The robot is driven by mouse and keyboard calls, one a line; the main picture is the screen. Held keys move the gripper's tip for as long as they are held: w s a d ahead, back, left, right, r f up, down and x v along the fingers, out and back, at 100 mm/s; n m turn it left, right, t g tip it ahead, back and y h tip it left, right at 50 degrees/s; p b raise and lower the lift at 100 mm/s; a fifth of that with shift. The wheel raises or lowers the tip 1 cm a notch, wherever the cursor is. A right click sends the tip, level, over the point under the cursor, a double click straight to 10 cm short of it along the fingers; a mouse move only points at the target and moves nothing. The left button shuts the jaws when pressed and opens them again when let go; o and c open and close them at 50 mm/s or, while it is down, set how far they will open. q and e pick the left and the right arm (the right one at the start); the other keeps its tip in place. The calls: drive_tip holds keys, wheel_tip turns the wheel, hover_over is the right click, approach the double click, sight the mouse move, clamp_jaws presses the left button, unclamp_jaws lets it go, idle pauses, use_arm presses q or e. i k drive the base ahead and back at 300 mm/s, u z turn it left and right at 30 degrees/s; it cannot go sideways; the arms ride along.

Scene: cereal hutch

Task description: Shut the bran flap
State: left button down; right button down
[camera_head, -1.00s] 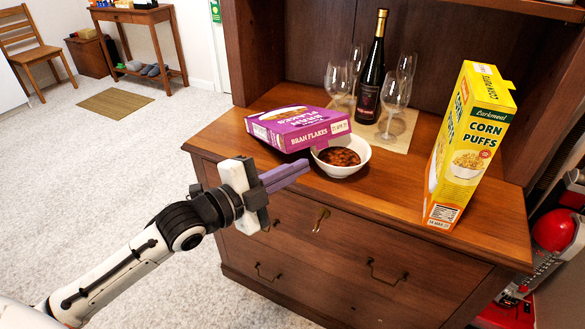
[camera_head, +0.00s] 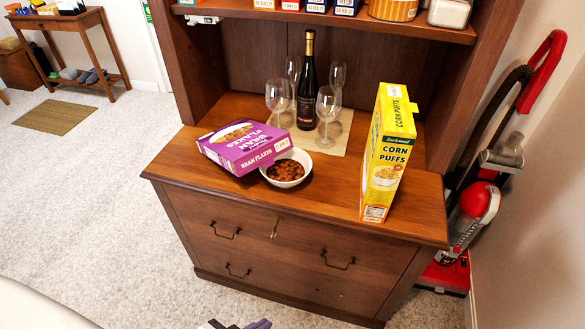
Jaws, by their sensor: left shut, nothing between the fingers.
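The purple Bran Flakes box (camera_head: 240,145) lies on its side on the wooden hutch counter, left of the middle. Its end with the Bran Flakes lettering faces me, beside a white bowl (camera_head: 288,172) of brown cereal. I cannot make out clearly how its flap stands at this size. My left gripper (camera_head: 236,325) shows only as purple fingertips at the bottom edge, well in front of and below the counter. It is shut and empty, apart from the box. My right gripper is not in view.
The yellow Corn Puffs box (camera_head: 388,155) stands upright at the right of the counter. Wine glasses (camera_head: 328,108) and a dark bottle (camera_head: 307,85) stand on a mat behind the bowl. A shelf (camera_head: 330,18) overhangs the back. A red vacuum (camera_head: 478,205) stands at the right.

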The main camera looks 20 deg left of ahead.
sight(264, 155)
drive_tip(key=z, duration=1.7)
drive_tip(key=k, duration=1)
drive_tip(key=u, duration=1.4)
drive_tip(key=i, duration=0.5)
drive_tip(key=z, duration=0.05)
